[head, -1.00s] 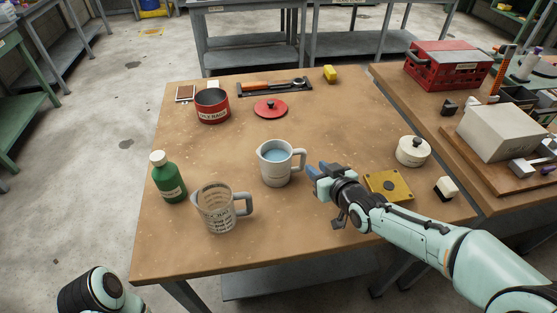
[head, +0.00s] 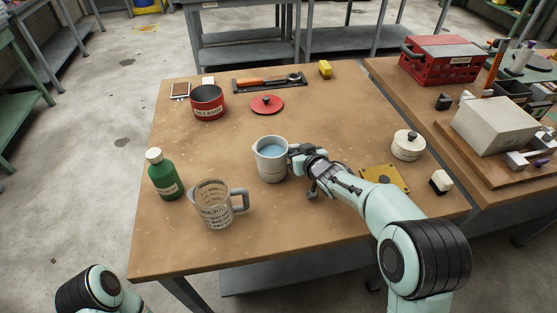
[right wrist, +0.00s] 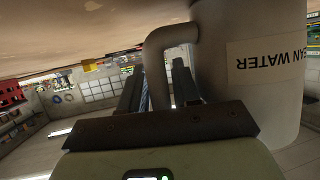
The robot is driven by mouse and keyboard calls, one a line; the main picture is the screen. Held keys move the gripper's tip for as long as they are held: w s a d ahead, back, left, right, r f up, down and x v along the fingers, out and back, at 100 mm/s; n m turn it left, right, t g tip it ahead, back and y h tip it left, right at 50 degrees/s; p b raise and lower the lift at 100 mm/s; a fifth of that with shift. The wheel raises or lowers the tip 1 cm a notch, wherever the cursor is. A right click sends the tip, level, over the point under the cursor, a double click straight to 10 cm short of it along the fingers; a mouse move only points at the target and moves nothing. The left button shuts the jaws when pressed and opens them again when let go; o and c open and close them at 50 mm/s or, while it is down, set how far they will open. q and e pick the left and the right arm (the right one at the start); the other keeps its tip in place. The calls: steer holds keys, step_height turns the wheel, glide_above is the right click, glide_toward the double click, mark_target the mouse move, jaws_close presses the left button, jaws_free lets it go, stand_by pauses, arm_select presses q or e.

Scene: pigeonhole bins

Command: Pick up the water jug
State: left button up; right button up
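The water jug (head: 271,163) is a light grey jug with pale blue water inside, standing upright on the wooden table. Its handle faces right. My right gripper (head: 298,155) is at that handle. In the right wrist view the jug (right wrist: 245,70) fills the right side, with a label that reads "...AN WATER" upside down. The handle (right wrist: 158,65) passes between the two fingers of my right gripper (right wrist: 160,88), which look apart with some gap beside the handle. Only a piece of my left arm shows at the bottom left; its gripper is out of view.
A clear measuring jug (head: 213,210) stands close at the front left, beside a green bottle (head: 164,176). A red pot (head: 207,106) and red lid (head: 266,105) are behind. A yellow plate (head: 384,177) and white lidded pot (head: 408,147) are right, near my forearm.

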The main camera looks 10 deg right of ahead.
jaws_close()
steer(key=shift+r, duration=0.1)
